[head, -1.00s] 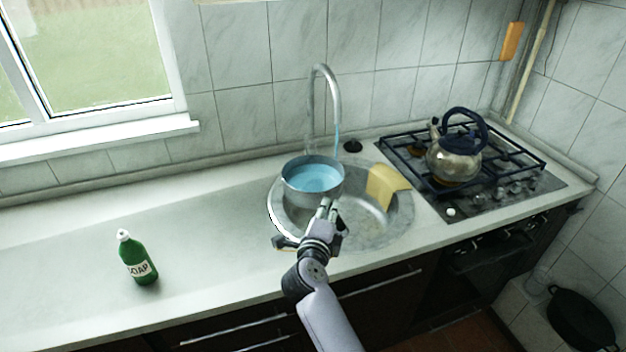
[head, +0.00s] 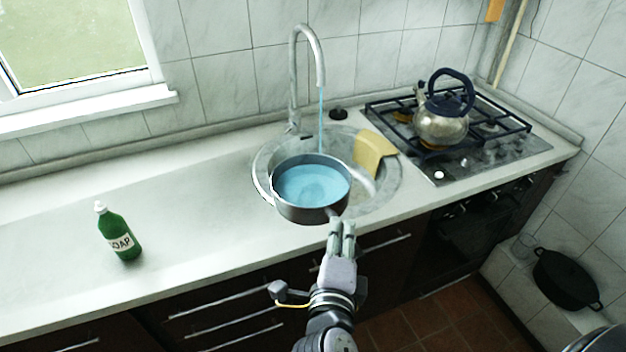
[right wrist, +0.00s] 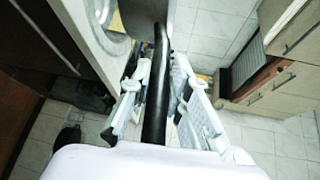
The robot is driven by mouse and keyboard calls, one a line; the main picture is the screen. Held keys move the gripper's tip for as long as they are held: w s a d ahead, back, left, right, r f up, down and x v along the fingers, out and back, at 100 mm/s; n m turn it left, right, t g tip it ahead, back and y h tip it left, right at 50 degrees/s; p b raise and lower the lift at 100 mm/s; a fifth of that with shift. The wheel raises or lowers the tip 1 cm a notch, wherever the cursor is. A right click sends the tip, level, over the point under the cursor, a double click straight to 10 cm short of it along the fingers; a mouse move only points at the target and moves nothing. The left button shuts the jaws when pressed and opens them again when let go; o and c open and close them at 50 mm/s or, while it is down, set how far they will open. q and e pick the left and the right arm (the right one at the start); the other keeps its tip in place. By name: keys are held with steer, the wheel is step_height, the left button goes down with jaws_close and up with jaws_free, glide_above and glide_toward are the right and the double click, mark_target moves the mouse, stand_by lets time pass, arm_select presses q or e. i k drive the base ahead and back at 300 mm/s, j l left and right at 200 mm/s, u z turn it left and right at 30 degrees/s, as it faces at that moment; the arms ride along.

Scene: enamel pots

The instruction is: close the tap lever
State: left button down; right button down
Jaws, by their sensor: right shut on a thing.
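My right gripper (head: 341,228) is shut on the handle of a grey pot (head: 312,214), over the front of the sink. The pot is nearly full of blue water. In the right wrist view the dark pot handle (right wrist: 157,95) runs between the fingers of my right gripper (right wrist: 158,75). The curved metal tap (head: 294,75) stands behind the sink. A thin blue stream runs from its spout down to about the pot's far rim; whether it falls inside or behind is unclear. The lever near the tap's base is too small to make out. My left gripper is out of view.
A kettle (head: 441,122) stands on the hob at right. A green soap bottle (head: 119,234) stands on the counter at left, with clear counter around it.

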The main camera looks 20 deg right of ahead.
mark_target(291, 119)
steer(key=i+j, duration=0.15)
steer(key=i, duration=0.15)
steer(key=i+j+z, duration=0.1)
steer(key=i, duration=0.2)
steer(key=z, duration=1.2)
